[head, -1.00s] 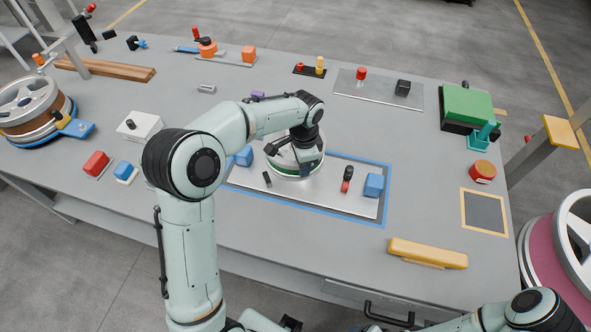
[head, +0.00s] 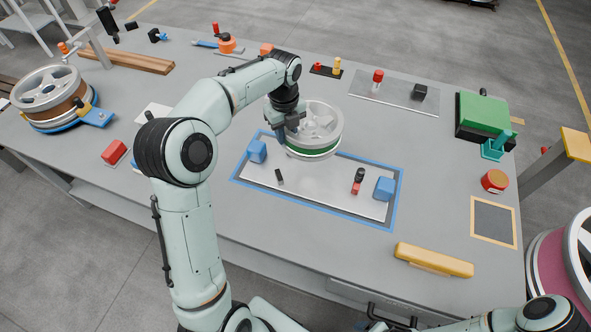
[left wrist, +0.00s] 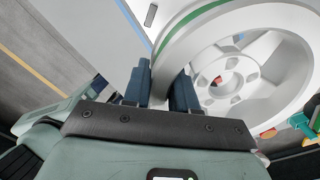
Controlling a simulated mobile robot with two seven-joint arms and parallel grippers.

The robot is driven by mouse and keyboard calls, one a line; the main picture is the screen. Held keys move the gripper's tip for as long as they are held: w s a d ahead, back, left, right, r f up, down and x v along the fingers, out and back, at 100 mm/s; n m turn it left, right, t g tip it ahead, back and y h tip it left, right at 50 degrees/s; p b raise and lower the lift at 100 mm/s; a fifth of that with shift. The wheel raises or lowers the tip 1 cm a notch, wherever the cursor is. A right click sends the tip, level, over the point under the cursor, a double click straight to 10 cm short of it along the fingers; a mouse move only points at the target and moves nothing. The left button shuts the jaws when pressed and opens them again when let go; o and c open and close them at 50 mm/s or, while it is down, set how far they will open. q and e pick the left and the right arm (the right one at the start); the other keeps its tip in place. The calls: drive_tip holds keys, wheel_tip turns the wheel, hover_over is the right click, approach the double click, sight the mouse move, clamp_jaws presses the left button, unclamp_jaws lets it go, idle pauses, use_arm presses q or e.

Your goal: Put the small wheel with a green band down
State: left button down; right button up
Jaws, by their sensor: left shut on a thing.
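The small wheel with a green band (head: 318,122) is silver with a spoked face and a green stripe around its lower side. In the head view it appears raised over the back part of the blue-framed plate (head: 320,191). My left gripper (head: 287,128) is shut on the left side of its rim. In the left wrist view the wheel's rim (left wrist: 180,55) passes between the two dark fingers (left wrist: 163,88), and the hub and holes face the camera. My right gripper is not visible; only part of that arm shows at the lower right.
On the plate stand blue blocks (head: 257,151) (head: 384,188), a small black peg (head: 279,176) and a black-and-red piece (head: 358,181). A larger brown-banded wheel (head: 50,98) lies at far left. A yellow bar (head: 433,260) lies in front. A tan-framed dark square (head: 493,222) is empty.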

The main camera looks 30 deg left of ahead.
sight(286, 146)
use_arm(q)
drive_tip(key=shift+f+b, duration=0.75)
drive_tip(key=shift+f, duration=7.9)
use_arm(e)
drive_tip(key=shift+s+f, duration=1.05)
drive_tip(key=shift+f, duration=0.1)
use_arm(q)
drive_tip(key=c, duration=0.9)
unclamp_jaws()
drive_tip(key=shift+s+f, duration=0.1)
drive_tip(key=shift+f, duration=0.05)
wheel_tip(286, 146, up, 12)
drive_tip(key=shift+r+p, duration=0.1)
drive_tip(key=shift+p, duration=0.4)
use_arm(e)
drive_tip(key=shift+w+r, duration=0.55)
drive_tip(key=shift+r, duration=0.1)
